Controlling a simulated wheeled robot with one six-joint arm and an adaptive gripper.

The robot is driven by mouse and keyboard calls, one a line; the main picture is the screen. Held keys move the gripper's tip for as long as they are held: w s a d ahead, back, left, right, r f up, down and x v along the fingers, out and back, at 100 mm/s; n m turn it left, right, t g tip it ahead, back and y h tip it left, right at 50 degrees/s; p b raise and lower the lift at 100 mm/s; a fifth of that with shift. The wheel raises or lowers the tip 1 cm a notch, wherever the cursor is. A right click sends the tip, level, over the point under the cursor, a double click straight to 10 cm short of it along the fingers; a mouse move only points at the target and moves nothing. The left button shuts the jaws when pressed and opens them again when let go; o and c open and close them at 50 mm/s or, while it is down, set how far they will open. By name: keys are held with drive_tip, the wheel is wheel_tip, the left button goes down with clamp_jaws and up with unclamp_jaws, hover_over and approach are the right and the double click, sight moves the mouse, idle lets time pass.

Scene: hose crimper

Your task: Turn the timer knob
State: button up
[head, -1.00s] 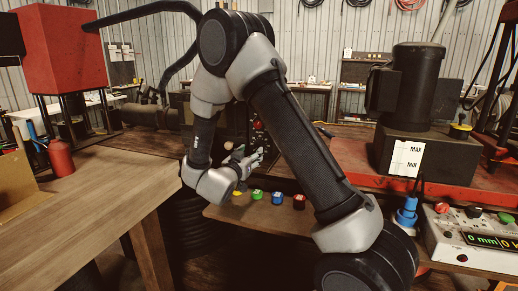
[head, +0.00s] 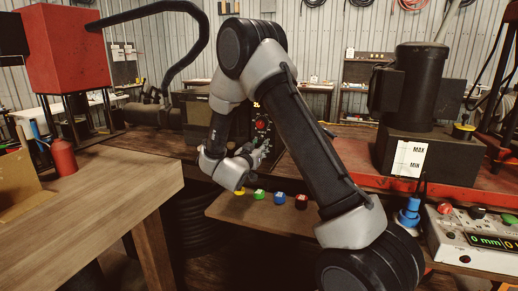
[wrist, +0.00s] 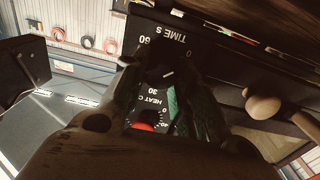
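The dark control panel (head: 262,122) stands at the back of the bench in the head view, partly hidden by my arm. In the wrist view its face (wrist: 150,25) shows upside down, with "TIME S" and "HEAT C" lettering. The dark timer knob (wrist: 157,71), with a short white mark, shows between the fingertips. My gripper (wrist: 152,82) has its green-padded fingers apart, one on each side of the knob. I cannot tell whether they touch it. In the head view my gripper (head: 257,153) is small, just in front of the panel.
A red round part (wrist: 143,126) lies between the fingers lower in the wrist view. A rounded brown handle (wrist: 263,104) is at its right. In the head view, coloured buttons (head: 279,198) line the bench front, and a black motor unit (head: 418,85) stands right.

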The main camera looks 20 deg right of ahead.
drive_tip(key=shift+m, duration=0.3)
drive_tip(key=shift+c, duration=0.3)
drive_tip(key=m, duration=0.3)
drive_tip(key=shift+m, duration=0.4)
drive_tip(key=m, duration=0.4)
drive_tip(key=shift+d+m, duration=0.1)
drive_tip(key=shift+m, duration=0.2)
drive_tip(key=m, duration=0.4)
drive_tip(key=shift+s+f, duration=0.1)
drive_tip(key=shift+f+m, duration=0.1)
drive_tip(key=shift+m, duration=2.3)
drive_tip(key=o, duration=1)
